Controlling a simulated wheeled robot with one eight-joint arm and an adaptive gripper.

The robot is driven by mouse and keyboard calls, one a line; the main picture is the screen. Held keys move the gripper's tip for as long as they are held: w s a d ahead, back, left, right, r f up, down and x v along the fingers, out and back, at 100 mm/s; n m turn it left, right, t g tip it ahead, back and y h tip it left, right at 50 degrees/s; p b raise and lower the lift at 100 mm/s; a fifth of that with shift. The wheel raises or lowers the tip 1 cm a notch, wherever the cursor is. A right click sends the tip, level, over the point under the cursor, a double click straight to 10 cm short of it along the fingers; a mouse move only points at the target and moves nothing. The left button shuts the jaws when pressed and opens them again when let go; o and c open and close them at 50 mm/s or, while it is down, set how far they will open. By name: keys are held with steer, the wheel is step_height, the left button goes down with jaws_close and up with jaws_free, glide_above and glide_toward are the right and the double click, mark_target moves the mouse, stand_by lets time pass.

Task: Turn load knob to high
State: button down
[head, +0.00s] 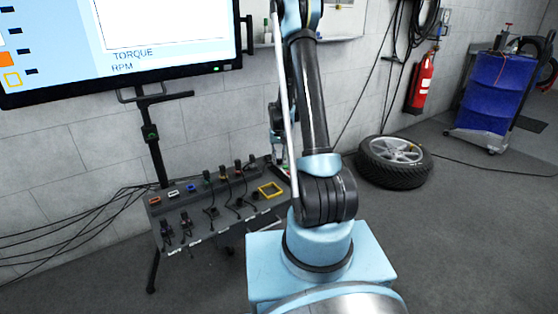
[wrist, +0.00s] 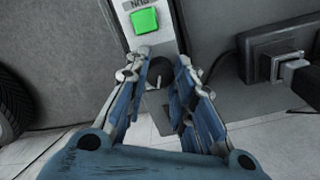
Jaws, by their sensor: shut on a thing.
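In the wrist view a dark round knob (wrist: 158,72) sits on a narrow grey panel (wrist: 172,35), just below a green button (wrist: 144,20) marked RUN. My gripper (wrist: 161,68) has its two blue-and-grey fingers on either side of the knob and is shut on it. The fingers hide the knob's sides, and I cannot read its setting or any scale. In the head view my gripper (head: 280,150) is at the right end of the control console (head: 215,237), partly behind my arm. The knob cannot be made out there.
A large monitor (head: 165,22) stands above the console at left. A tyre (head: 395,163) lies on the floor by the wall. A fire extinguisher (head: 421,82) hangs on the wall, and a blue cart (head: 492,92) stands far right. Cables cross the floor at left.

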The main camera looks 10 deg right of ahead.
steer(key=m, duration=0.4)
steer(key=shift+m, duration=2)
steer(key=c, duration=1.6)
jaws_free()
steer(key=shift+r, duration=0.15)
step_height(320, 180, up, 12)
steer(key=shift+w+f, duration=0.2)
